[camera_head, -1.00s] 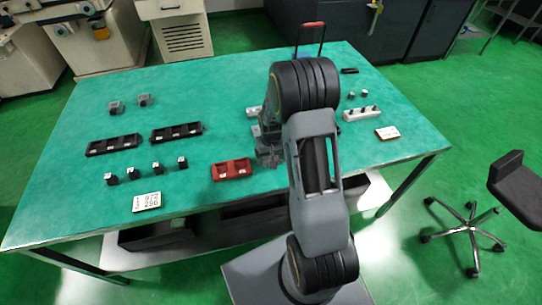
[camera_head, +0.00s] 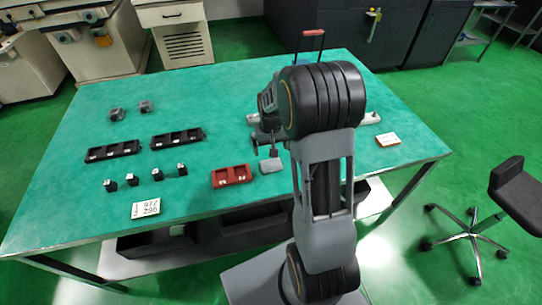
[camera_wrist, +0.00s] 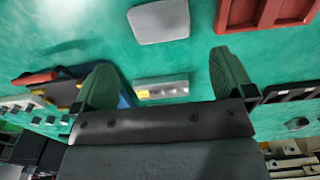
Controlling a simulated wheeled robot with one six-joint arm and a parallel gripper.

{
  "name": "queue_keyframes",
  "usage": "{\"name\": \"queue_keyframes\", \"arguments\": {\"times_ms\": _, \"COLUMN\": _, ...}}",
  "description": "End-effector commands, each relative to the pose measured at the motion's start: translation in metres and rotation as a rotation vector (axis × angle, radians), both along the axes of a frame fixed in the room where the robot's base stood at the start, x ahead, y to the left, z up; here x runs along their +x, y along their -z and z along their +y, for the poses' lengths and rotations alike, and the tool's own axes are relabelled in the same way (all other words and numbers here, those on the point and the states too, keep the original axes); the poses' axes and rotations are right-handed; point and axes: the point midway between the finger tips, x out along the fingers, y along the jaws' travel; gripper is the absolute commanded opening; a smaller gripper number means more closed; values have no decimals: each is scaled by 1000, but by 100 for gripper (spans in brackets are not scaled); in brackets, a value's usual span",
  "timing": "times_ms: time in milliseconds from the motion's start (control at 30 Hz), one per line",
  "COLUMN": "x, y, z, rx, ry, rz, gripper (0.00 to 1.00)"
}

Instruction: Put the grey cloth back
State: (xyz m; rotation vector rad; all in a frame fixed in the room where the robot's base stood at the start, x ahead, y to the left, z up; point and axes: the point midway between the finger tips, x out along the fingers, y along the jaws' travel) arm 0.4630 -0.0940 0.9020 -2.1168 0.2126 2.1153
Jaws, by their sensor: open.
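The grey cloth (camera_head: 270,165) lies as a small flat pad on the green table top, just right of the red tray (camera_head: 231,176). It also shows in the wrist view (camera_wrist: 160,21), clear of my fingers. My gripper (camera_head: 264,144) is just beyond the cloth in the head view, partly hidden by my arm. In the wrist view my gripper (camera_wrist: 166,68) has its two fingers spread wide with nothing between them.
Black trays (camera_head: 112,151), several small dark blocks (camera_head: 132,179) and a number card (camera_head: 145,208) are on the left. A white card (camera_head: 388,139) lies at right. A metal block with a yellow label (camera_wrist: 162,88) shows beyond my fingers.

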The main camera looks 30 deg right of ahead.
Motion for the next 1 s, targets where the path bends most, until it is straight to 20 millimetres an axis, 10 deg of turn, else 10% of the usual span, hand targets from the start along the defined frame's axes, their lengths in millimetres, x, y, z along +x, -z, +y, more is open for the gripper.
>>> {"name": "queue_keyframes", "arguments": {"times_ms": 367, "x": -11, "y": -52, "z": 13, "rx": -7, "ry": -22, "rz": -35, "gripper": 100}}
{"name": "queue_keyframes", "arguments": {"times_ms": 633, "x": -81, "y": -115, "z": 63, "rx": -26, "ry": -116, "rz": -178, "gripper": 100}}
{"name": "queue_keyframes", "arguments": {"times_ms": 1000, "x": -154, "y": -134, "z": 94, "rx": -29, "ry": -200, "rz": -312, "gripper": 100}}
